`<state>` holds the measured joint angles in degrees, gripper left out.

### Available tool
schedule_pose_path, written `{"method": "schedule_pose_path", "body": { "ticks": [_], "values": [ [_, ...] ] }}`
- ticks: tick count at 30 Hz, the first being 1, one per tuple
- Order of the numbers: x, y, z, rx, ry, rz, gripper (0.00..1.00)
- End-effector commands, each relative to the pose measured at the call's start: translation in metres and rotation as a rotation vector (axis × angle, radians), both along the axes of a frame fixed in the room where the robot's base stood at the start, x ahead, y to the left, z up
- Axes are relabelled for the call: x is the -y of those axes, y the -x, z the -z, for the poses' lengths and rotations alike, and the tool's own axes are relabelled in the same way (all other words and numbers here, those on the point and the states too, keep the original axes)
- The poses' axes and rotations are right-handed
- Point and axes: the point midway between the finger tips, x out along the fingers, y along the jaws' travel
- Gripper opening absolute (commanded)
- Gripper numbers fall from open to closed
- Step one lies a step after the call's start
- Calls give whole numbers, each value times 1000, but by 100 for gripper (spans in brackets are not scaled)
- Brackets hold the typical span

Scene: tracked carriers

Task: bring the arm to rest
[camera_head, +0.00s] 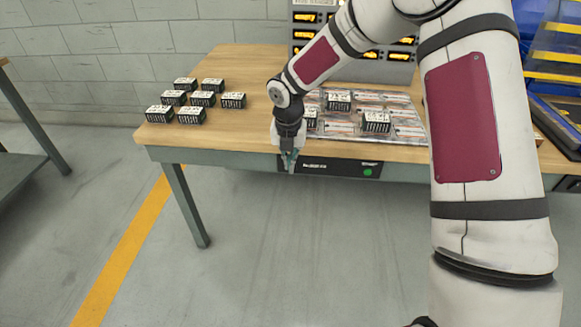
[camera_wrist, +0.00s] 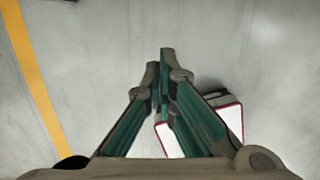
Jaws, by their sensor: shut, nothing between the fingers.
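My gripper (camera_head: 289,160) points down at the front edge of the wooden workbench (camera_head: 240,75), in front of the black panel under the bench top. In the wrist view its green-lined fingers (camera_wrist: 165,85) are together with nothing between them. Below them in that view is the grey floor, with a white and dark shape partly hidden behind the right finger. My arm reaches in from the right in the head view and hides part of the bench.
Several black-and-white blocks (camera_head: 202,99) stand on the left of the bench. A tray (camera_head: 405,103) holds more blocks (camera_head: 376,122) right of my gripper. A panel with orange displays (camera_head: 305,17) stands behind. The floor (camera_head: 270,250) in front is clear, with a yellow line (camera_head: 130,245).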

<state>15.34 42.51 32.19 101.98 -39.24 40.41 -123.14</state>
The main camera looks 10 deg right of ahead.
Motion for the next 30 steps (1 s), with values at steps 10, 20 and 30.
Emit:
{"method": "schedule_pose_path", "body": {
  "ticks": [10, 20, 30],
  "values": [
    [-1, 3, -8, 0, 0, 1, 0],
    [0, 4, -11, 2, 1, 9, 0],
    [30, 60, -119, 86, 50, 486, 0]
  ]
}}
